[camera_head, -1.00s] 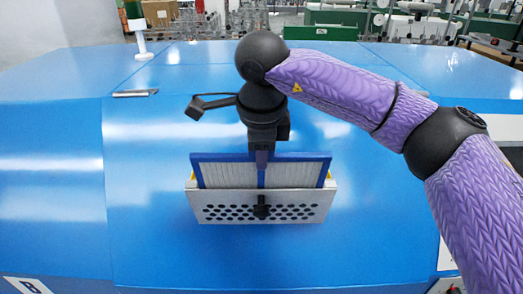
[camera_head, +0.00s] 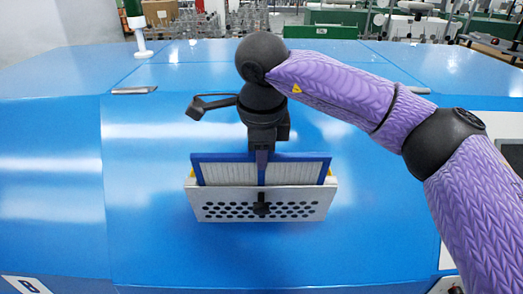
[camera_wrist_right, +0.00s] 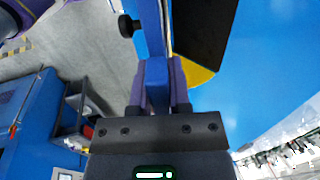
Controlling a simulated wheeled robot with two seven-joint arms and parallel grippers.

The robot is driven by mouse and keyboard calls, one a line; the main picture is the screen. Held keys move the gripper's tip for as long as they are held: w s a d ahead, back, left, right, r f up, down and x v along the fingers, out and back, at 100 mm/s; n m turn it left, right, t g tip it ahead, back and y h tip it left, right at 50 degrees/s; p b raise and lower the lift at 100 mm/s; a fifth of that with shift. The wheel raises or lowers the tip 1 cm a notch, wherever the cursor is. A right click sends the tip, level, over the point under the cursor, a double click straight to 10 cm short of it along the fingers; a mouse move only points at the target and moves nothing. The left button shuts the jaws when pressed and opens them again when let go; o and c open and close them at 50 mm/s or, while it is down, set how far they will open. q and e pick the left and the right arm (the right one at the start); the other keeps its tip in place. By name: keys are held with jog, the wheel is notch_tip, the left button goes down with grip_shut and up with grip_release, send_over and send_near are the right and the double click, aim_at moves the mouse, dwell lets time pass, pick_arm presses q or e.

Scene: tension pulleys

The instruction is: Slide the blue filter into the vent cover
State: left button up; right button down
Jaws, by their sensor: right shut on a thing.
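The blue-framed filter (camera_head: 220,172) with pale pleated media stands partly inside the vent cover (camera_head: 285,210). Its upper part sticks out above the cover's top edge; its lower part is hidden behind the perforated front. The cover is a light metal box with rows of holes, a black knob (camera_head: 262,208) and yellow bits at its ends. My right gripper (camera_head: 262,160) comes from above and is shut on the middle of the filter's blue top. In the right wrist view, its purple fingers (camera_wrist_right: 158,85) pinch a blue part of the filter. My left gripper is not in view.
The cover sits on a broad glossy blue machine surface (camera_head: 420,210), with clear room on both sides. A metal handle (camera_head: 134,90) and a white post (camera_head: 140,40) are at the back left. Shelves and equipment stand beyond.

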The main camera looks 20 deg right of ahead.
aim_at(262, 183)
jog(key=shift+b+x, duration=0.8)
jog(key=shift+x, duration=0.4)
jog(key=shift+f, duration=0.1)
jog(key=shift+b+x, duration=1.25)
jog(key=shift+x, duration=0.35)
jog(key=shift+f, duration=0.15)
jog(key=shift+r, duration=0.45)
dwell(0.4)
